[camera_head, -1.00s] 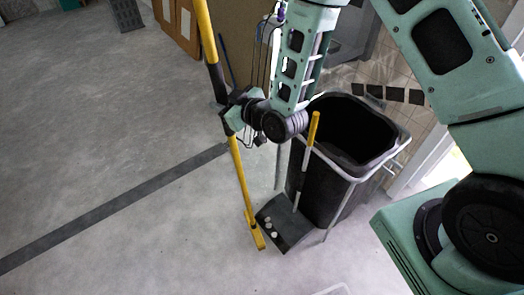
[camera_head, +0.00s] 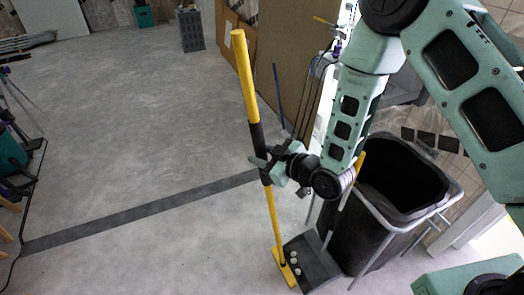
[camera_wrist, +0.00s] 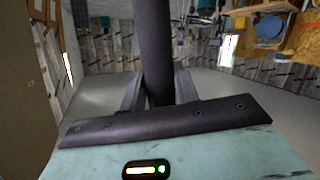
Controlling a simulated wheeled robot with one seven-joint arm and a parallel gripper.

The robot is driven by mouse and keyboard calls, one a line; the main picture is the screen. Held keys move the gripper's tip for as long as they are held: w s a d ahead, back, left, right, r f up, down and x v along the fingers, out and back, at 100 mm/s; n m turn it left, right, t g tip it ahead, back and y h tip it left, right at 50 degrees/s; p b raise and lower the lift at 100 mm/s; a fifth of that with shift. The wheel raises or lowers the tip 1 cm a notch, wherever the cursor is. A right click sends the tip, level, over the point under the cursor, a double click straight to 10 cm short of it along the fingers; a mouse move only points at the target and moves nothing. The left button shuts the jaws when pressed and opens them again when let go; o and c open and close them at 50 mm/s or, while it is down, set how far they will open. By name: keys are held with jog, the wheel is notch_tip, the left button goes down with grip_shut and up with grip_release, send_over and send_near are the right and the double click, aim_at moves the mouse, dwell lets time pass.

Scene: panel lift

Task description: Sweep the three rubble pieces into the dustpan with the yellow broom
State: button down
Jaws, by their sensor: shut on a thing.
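My gripper (camera_head: 262,168) is shut on the black grip section of the yellow broom (camera_head: 271,212), whose handle stands nearly upright. The wrist view shows the dark handle (camera_wrist: 154,50) between the two fingers. The broom's yellow head (camera_head: 285,268) is on the floor at the left edge of the dark dustpan (camera_head: 318,266). Several small pale rubble pieces (camera_head: 295,262) show on the dustpan, near its left edge beside the broom head; I make out up to three. The dustpan's handle is partly hidden behind my arm.
A large black bin (camera_head: 375,235) in a metal frame stands right of the dustpan. Brown panels (camera_head: 285,50) lean at the back. A dark strip (camera_head: 140,210) crosses the grey floor. The floor to the left is open.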

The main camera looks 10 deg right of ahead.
aim_at(264, 142)
jog(key=shift+f+b, duration=0.65)
jog(key=shift+f, duration=0.8)
jog(key=shift+w+d+r+p, duration=0.15)
jog(key=shift+d+p, duration=0.1)
jog(key=shift+p, duration=0.05)
jog(key=shift+w+d+r+p, duration=0.1)
jog(key=shift+w+d+p, duration=0.1)
jog(key=shift+d, duration=0.3)
jog(key=shift+w+d+p, duration=0.1)
jog(key=shift+d+p, duration=0.1)
jog(key=shift+d, duration=0.3)
jog(key=shift+w+d, duration=1.55)
jog(key=shift+d, duration=3.4)
jog(key=shift+s+a+r+p, duration=0.55)
jog(key=shift+a+r, duration=0.7)
jog(key=shift+a, duration=0.95)
jog(key=shift+s+a+r+p, duration=0.3)
jog(key=shift+s+a+r, duration=0.75)
jog(key=shift+a, duration=1.1)
jog(key=shift+s+a+r+p, duration=0.45)
jog(key=shift+a+r, duration=1)
jog(key=shift+a, duration=0.75)
